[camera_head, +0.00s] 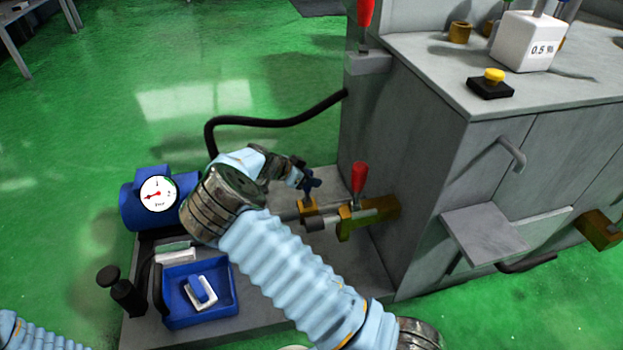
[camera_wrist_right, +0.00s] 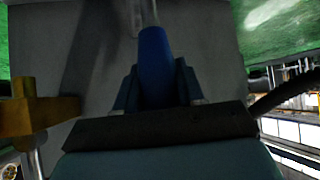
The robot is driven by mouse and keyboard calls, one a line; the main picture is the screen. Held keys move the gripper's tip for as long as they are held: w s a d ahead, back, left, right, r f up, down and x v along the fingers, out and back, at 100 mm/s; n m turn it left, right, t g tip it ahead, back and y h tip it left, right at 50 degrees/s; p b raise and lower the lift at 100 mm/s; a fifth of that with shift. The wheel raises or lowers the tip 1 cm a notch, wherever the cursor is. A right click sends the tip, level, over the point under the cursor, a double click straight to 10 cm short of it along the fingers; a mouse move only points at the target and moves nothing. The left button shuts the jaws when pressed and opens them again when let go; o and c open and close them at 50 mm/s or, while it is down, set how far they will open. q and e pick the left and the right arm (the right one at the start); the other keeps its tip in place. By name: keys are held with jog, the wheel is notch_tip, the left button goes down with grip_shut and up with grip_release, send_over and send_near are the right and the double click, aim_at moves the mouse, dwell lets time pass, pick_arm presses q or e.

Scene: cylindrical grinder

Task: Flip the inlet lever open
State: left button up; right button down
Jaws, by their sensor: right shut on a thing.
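The blue lever (camera_head: 311,184) stands above a small brass valve (camera_head: 308,208) on the pipe beside the grey machine. My right gripper (camera_head: 302,178) reaches it from the left and is shut on it. In the right wrist view the blue lever (camera_wrist_right: 155,62) rises between the two fingers, close against both. The lower part of the lever is hidden there by the gripper body. A red-handled lever (camera_head: 359,178) stands upright on a larger brass valve (camera_head: 352,222) just to the right. My left gripper is out of view.
The grey machine cabinet (camera_head: 410,165) is close on the right. A blue pump with a round gauge (camera_head: 158,194), a blue tray (camera_head: 222,306) and a black hose (camera_head: 270,123) lie around my right arm. A second red handle (camera_head: 365,14) is at the cabinet's far corner.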

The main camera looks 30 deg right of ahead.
jog(key=shift+a+f, duration=0.1)
jog(key=shift+a, duration=0.05)
jog(key=c, duration=0.8)
grip_release()
jog(key=p+v, duration=0.2)
jog(key=v, duration=1.1)
jog(key=shift+a+r, duration=0.25)
jog(key=shift+a, duration=0.1)
